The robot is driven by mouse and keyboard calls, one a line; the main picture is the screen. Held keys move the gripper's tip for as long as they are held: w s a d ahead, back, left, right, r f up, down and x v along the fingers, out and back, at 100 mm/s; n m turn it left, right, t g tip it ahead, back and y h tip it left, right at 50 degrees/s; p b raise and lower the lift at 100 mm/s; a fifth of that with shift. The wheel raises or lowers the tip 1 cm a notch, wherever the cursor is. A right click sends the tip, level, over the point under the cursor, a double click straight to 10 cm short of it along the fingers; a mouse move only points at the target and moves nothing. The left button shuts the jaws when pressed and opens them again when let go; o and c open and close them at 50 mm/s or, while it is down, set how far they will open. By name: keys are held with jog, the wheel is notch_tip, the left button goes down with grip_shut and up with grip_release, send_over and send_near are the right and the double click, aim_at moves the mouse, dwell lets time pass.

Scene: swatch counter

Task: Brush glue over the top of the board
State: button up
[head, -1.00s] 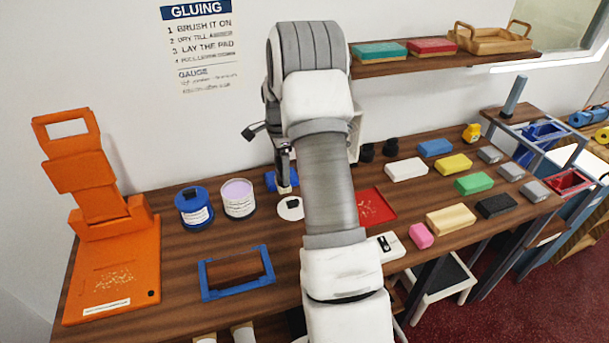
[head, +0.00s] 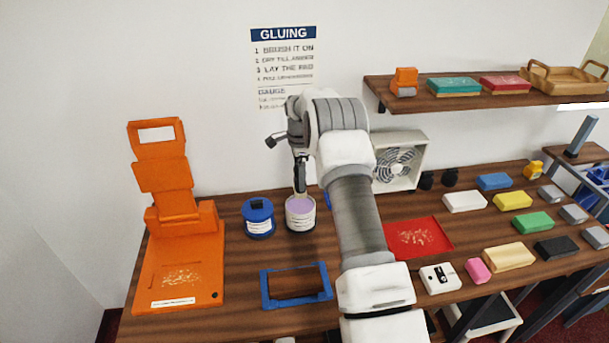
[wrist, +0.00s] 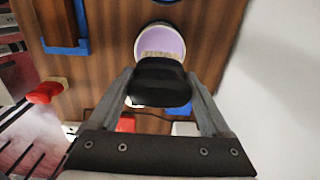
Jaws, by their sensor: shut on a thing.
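My gripper (wrist: 160,88) is shut on a black-handled brush (wrist: 160,82). The handle also shows in the head view (head: 300,178), upright above the open glue pot (head: 300,219). In the wrist view, the brush's tan bristles (wrist: 158,54) are over or in the lavender glue; their depth is unclear. The pot's pale rim (wrist: 137,40) surrounds them. I cannot pick out the board for certain. A blue rectangular frame (head: 297,304) lies at the table's front, with brown wood inside it; whether that is a board or bare table is unclear.
A blue labelled pot (head: 258,222) stands just left of the glue pot. A tall orange fixture (head: 185,250) is at far left. A fan (head: 425,150), a red tray (head: 440,245) and several coloured blocks lie right of my arm. The table behind my arm is hidden.

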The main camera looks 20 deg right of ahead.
jog(key=shift+f+b, duration=1)
jog(key=shift+f, duration=1.8)
jog(key=shift+f+b, duration=0.6)
jog(key=shift+b, duration=0.1)
dwell(0.4)
jog(key=shift+r+p, duration=1.45)
jog(key=shift+r, duration=2.15)
